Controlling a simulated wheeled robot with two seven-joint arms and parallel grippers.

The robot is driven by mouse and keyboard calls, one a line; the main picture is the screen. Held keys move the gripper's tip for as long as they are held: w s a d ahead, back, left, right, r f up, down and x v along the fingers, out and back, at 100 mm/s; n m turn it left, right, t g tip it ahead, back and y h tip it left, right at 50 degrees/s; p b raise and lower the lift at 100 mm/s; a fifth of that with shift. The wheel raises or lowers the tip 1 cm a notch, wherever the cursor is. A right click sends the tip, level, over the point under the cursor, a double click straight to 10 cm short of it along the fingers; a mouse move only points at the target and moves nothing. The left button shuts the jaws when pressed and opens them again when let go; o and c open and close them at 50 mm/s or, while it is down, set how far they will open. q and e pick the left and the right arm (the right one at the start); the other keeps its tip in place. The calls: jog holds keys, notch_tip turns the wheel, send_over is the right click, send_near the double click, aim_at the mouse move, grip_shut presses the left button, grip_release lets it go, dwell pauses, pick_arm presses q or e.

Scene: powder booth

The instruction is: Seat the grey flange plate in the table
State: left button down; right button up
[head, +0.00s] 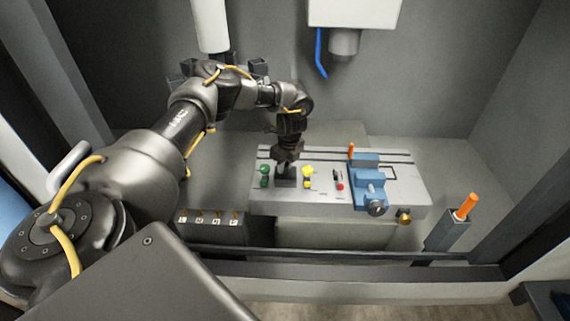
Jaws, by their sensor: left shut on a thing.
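My left arm reaches in from the left, and my left gripper (287,162) points down over the left part of the light grey table (270,195). It is shut on a small dark grey piece, which looks like the grey flange plate (286,181). The piece is at the table top, between a green knob and a yellow knob. The gripper covers part of it, and I cannot tell whether it touches the table or sits in a recess. My right gripper is not in view.
A green knob (265,170), a yellow knob (307,171) and a red-tipped switch (339,185) stand close by. A blue vise (369,182) is farther right. An orange-handled tool (466,206) stands in a holder at right. A spindle housing (345,40) hangs above.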

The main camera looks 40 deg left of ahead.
pick_arm(q)
jog(key=shift+w+f, duration=0.1)
jog(key=shift+f, duration=0.15)
jog(key=shift+f, duration=0.15)
jog(key=shift+w+f+b, duration=0.15)
jog(key=shift+f+b, duration=0.55)
jog(key=shift+f, duration=0.05)
jog(key=c, duration=1.1)
grip_release()
jog(key=shift+c, duration=0.2)
